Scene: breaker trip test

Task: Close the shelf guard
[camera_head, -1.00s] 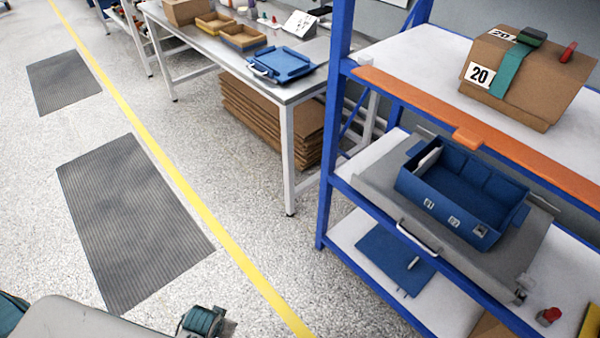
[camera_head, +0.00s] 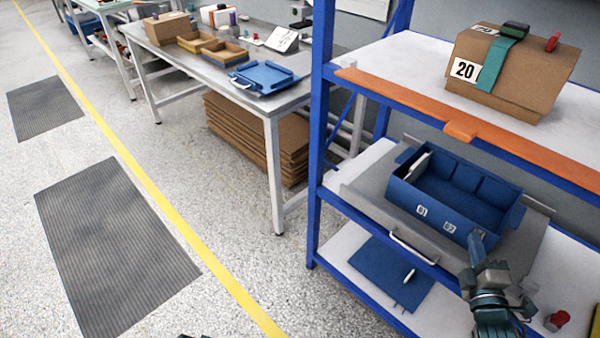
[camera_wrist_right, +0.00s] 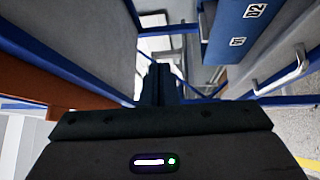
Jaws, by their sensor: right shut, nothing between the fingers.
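The shelf guard looks to be the orange bar (camera_head: 400,95) along the front edge of the upper shelf, with a raised orange tab (camera_head: 461,130) on it. An orange-brown surface, probably the same bar, shows at the left of the right wrist view (camera_wrist_right: 65,78). My right gripper (camera_head: 476,256) is shut and empty. It appears below the bar, in front of the blue bin's right end in the head view; its exact distance from the shelf cannot be told. Its closed fingers also show in the wrist view (camera_wrist_right: 160,82).
A blue bin (camera_head: 430,200) with numbered labels sits on a grey tray (camera_head: 365,188) with a handle on the middle shelf. A cardboard box (camera_head: 510,75) stands on the upper shelf. Blue shelf posts (camera_head: 318,120) bound the left side.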

